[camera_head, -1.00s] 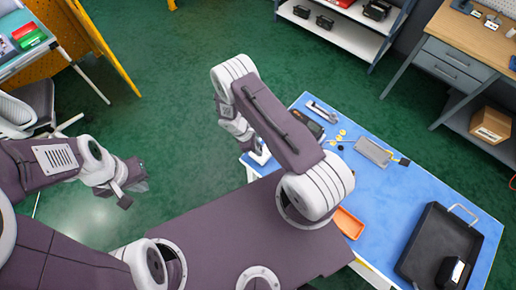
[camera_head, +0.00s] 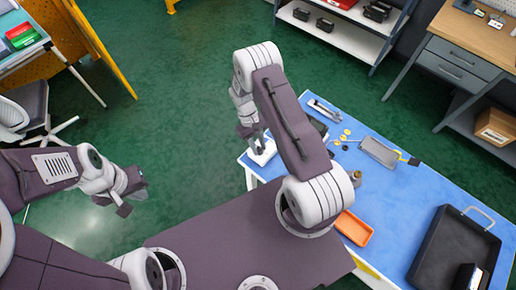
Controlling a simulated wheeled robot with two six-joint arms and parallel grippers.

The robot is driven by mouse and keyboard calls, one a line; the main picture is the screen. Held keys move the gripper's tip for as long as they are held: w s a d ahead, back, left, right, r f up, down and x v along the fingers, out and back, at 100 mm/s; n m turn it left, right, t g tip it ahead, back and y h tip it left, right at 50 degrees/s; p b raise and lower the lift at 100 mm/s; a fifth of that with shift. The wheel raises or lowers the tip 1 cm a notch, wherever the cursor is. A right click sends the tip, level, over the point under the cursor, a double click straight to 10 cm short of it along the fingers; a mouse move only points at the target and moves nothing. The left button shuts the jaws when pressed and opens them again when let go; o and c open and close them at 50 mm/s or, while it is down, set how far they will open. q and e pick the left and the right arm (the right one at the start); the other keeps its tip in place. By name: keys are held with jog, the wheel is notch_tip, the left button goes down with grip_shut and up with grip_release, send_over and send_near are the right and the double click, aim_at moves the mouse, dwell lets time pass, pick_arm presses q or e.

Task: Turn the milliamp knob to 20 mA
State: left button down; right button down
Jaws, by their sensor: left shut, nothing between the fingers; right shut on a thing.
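A small white device (camera_head: 263,157) sits at the left corner of the blue table (camera_head: 425,188). My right gripper (camera_head: 259,148) points down at this device, with its fingers shut at the top of it. The milliamp knob is too small and too covered by the fingers to make out, so its setting cannot be read. My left gripper (camera_head: 137,192) is shut and empty, over the green floor left of the table.
An orange tray (camera_head: 354,229), a grey plate (camera_head: 379,152), a small brass-coloured part (camera_head: 356,179) and several yellow discs lie on the table. A large black tray (camera_head: 440,262) fills its right end. My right forearm hides part of a dark box (camera_head: 319,123).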

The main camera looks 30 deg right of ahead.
jog(key=m+y+b, duration=0.1)
jog(key=m, duration=0.2)
jog(key=shift+d, duration=0.15)
jog(key=m+y, duration=0.1)
jog(key=m, duration=0.1)
jog(key=shift+m, duration=0.3)
jog(key=m+y, duration=0.1)
jog(key=m, duration=0.2)
jog(key=shift+d+t+b, duration=0.15)
jog(key=shift+t+b, duration=0.2)
jog(key=shift+t, duration=0.05)
jog(key=shift+s+m+t+y, duration=0.15)
jog(key=shift+m+t+y, duration=0.45)
jog(key=shift+m, duration=1.2)
jog(key=c, duration=1.2)
grip_release()
jog(key=shift+o, duration=0.2)
